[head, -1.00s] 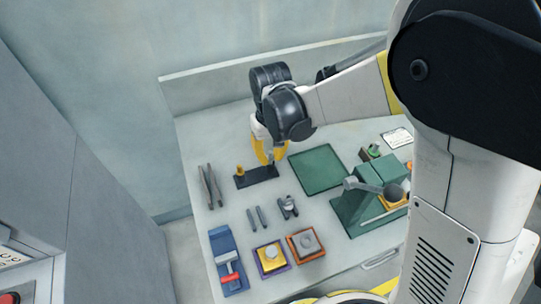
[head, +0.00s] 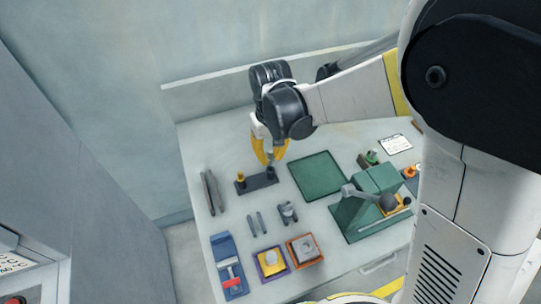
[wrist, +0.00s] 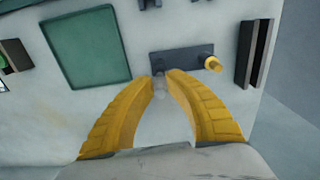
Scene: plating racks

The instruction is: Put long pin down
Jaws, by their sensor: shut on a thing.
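My gripper (head: 269,150) has its yellow fingers pointing down over the right end of a small dark stand (head: 256,182). In the wrist view my gripper (wrist: 163,78) is shut on the long pin (wrist: 159,86), a thin grey piece between the fingertips. The pin also shows below the fingers in the head view (head: 271,158). Its lower end is at or just above the stand's right post, and I cannot tell whether it is inside. The stand's other end carries a yellow-topped pin (wrist: 213,64). The stand (wrist: 184,57) is partly behind the fingertips.
A green mat (head: 317,174) lies right of the stand, with a green press (head: 367,205) beyond. Dark long-handled tools (head: 212,192) lie left. Small grey tools (head: 287,212), a blue tray (head: 226,250) and an orange tray (head: 318,262) are nearer the front.

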